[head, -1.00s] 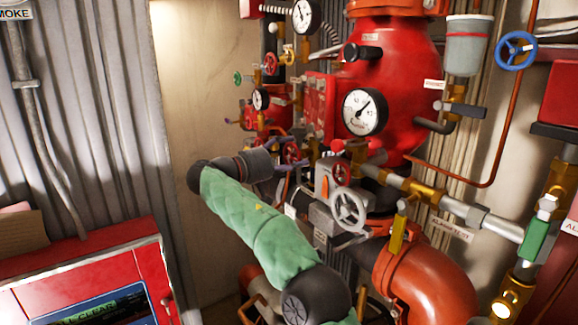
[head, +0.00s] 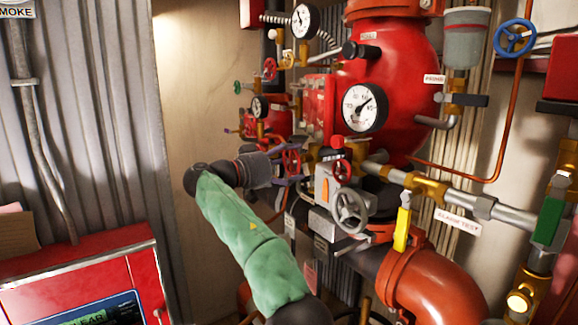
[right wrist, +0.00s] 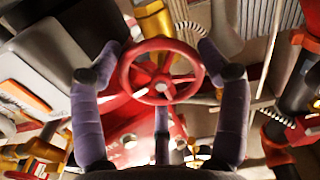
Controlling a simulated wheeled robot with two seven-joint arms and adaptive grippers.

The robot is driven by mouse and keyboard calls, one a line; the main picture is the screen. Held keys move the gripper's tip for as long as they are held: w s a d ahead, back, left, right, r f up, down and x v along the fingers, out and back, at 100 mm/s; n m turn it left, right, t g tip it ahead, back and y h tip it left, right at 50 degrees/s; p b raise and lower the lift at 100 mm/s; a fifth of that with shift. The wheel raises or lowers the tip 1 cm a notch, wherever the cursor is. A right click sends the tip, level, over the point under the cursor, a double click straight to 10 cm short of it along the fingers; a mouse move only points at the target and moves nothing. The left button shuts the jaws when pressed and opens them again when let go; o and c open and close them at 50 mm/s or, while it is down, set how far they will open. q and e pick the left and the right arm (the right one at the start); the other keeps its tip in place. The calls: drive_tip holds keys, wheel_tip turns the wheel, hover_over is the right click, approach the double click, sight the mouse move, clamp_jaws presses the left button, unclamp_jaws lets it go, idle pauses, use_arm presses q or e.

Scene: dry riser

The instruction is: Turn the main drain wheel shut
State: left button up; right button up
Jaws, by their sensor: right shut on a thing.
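A red spoked handwheel (right wrist: 162,72) fills the middle of the right wrist view, between the two purple fingers of my right gripper (right wrist: 160,60). One finger is at each side of its rim, and the gripper is shut on it. In the head view the red handwheel (head: 291,161) is small, left of the big red valve body, with my right gripper (head: 288,168) at it. My wrist and green-sleeved arm hide part of that area. I cannot read a label on this wheel. My left gripper is not in view.
Close by are a second red wheel (head: 342,171), a grey wheel (head: 351,210) and a yellow lever (head: 402,229). A pressure gauge (head: 364,107) and the red valve body (head: 400,75) stand behind. A red panel (head: 90,280) is at lower left.

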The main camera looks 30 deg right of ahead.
drive_tip(key=shift+w+a+f, duration=0.1)
drive_tip(key=shift+w+f, duration=0.1)
drive_tip(key=shift+f, duration=0.4)
drive_tip(key=o, duration=1.1)
drive_tip(key=shift+s+d+r, duration=0.1)
drive_tip(key=shift+d, duration=0.1)
drive_tip(key=shift+a+r, duration=0.25)
drive_tip(key=shift+a, duration=0.05)
drive_tip(key=a, duration=1.1)
drive_tip(key=shift+s+a+f, duration=0.15)
drive_tip(key=shift+s+a, duration=0.2)
drive_tip(key=shift+s, duration=0.05)
